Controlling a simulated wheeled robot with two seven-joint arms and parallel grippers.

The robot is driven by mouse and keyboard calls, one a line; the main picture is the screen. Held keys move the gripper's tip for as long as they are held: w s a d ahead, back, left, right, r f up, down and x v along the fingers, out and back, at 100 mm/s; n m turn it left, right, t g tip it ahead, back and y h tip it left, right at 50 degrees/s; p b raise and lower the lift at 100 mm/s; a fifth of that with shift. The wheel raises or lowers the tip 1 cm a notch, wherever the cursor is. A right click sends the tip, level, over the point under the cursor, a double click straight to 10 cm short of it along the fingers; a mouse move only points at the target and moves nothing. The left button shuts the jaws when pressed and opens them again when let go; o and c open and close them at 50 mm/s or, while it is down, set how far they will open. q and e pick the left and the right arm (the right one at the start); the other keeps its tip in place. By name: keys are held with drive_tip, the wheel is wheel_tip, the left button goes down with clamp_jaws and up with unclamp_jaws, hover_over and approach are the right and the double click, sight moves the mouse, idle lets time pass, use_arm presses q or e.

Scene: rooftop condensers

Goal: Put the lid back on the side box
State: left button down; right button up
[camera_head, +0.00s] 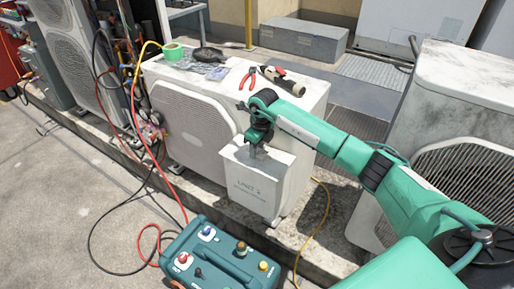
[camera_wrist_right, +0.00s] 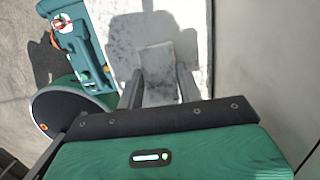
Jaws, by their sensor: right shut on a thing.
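My right gripper (camera_head: 257,146) is shut on the top of a white lid (camera_head: 252,190) with printed lettering on its front. The lid is upright at the right end of the near condenser's front (camera_head: 195,125). In the right wrist view, the two fingers (camera_wrist_right: 158,82) stand on either side of a pale grey piece of it. The side box is hidden behind the lid or cannot be told apart from it. I cannot tell whether the lid touches the box all round. My left gripper is not in view.
A teal case (camera_head: 225,258) with knobs stands on the ground in front. Red pliers (camera_head: 249,77), a hand tool (camera_head: 284,80) and green tape (camera_head: 174,51) lie on the condenser top. Another condenser (camera_head: 455,150) stands at right. Hoses and a yellow cable cross the ground.

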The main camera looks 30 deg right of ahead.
drive_tip(key=o, duration=1.2)
